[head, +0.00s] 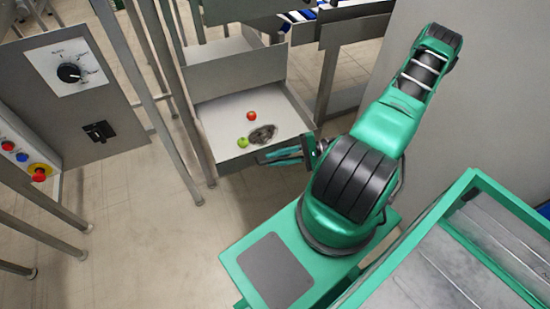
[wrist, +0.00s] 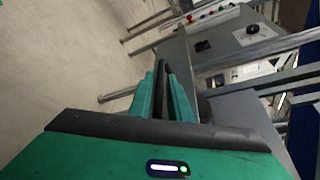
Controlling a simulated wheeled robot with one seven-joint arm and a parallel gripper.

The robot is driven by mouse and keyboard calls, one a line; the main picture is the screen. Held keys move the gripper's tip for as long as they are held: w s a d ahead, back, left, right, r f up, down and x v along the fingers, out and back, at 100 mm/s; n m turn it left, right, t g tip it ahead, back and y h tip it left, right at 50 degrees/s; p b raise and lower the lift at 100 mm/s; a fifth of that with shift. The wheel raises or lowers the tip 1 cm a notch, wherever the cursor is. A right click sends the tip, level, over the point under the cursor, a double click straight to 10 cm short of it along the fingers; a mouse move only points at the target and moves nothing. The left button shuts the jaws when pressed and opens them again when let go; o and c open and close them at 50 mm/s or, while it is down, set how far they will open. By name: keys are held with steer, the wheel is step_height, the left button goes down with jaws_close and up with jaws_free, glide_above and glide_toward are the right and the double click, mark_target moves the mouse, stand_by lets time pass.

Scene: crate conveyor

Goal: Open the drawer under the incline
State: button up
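The drawer (head: 215,112) under the incline is pulled out, and its light inside shows in the head view. A red apple (head: 251,116), a green apple (head: 242,142) and a greyish round item (head: 262,135) lie in it. My gripper (head: 264,158) is at the drawer's front edge, pointing left. In the wrist view my gripper's fingers (wrist: 162,66) are close together and look shut. I see nothing between them. The drawer's handle is not visible, and I cannot tell whether the fingers touch the front.
A grey control cabinet (head: 70,100) with a dial stands on the left, with colored buttons beside it. Metal legs (head: 170,90) stand left of the drawer. A green-framed bin (head: 440,215) is at lower right. The floor (head: 140,230) in front of the drawer is clear.

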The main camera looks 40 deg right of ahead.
steer(key=v, duration=1)
steer(key=shift+d, duration=0.25)
steer(key=shift+s, duration=0.1)
steer(key=s+a+r+n+g+h, duration=0.1)
steer(key=s+r+n+g+h, duration=0.1)
steer(key=r, duration=0.9)
steer(key=s+a+r+n+g+h, duration=0.2)
steer(key=r+h, duration=0.4)
steer(key=r, duration=0.5)
steer(key=s+a+r+n+g+h, duration=0.2)
steer(key=s+r+g+h, duration=0.2)
steer(key=r, duration=0.7)
steer(key=shift+s+h, duration=0.4)
steer(key=shift+s, duration=0.35)
steer(key=shift+d+r, duration=0.1)
